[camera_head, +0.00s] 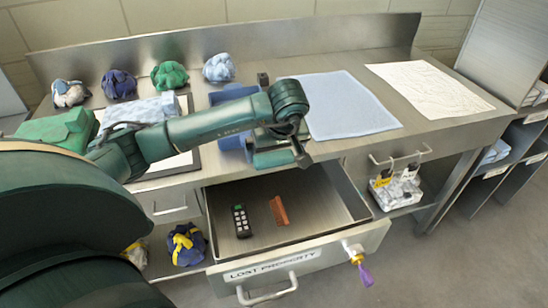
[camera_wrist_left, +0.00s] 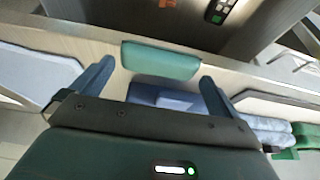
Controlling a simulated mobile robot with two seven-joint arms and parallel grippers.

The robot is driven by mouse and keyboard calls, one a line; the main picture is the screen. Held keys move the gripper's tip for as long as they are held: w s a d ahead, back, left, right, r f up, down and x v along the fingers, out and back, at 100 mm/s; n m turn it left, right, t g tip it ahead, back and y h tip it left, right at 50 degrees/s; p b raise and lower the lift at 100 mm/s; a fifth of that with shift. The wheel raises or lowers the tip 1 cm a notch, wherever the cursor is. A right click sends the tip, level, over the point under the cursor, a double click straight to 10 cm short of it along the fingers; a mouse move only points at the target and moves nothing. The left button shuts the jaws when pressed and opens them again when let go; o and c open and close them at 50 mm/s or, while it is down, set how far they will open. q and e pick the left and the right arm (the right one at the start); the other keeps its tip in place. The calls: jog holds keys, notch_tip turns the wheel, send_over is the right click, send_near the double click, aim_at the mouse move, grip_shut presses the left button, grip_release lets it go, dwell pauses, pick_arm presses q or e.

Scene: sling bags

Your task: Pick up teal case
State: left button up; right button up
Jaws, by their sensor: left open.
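The teal case (camera_wrist_left: 160,60) shows in the left wrist view as a small, smooth, rounded block near the counter's front edge. It lies in the gap between the two fingers, towards their tips, with space visible on both sides. In the head view the teal case (camera_head: 284,158) is partly hidden by my left gripper (camera_head: 277,150), which is over the counter's front edge just above the drawer. My left gripper (camera_wrist_left: 157,74) is open and empty, its blue-grey fingers spread wide. My right gripper is in neither view.
The open drawer (camera_head: 329,240) holds a dark remote (camera_head: 241,221) and an orange item (camera_head: 279,211). A blue bag (camera_head: 230,97) lies behind my gripper. A light blue cloth (camera_head: 345,105) and a white sheet (camera_head: 430,88) lie right. Several bundles line the back.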

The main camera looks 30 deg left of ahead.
aim_at(275, 158)
pick_arm(q)
jog(key=shift+x, duration=0.95)
jog(key=shift+c, duration=0.2)
jog(key=c, duration=0.7)
jog(key=shift+o, duration=0.2)
notch_tip(275, 158, up, 10)
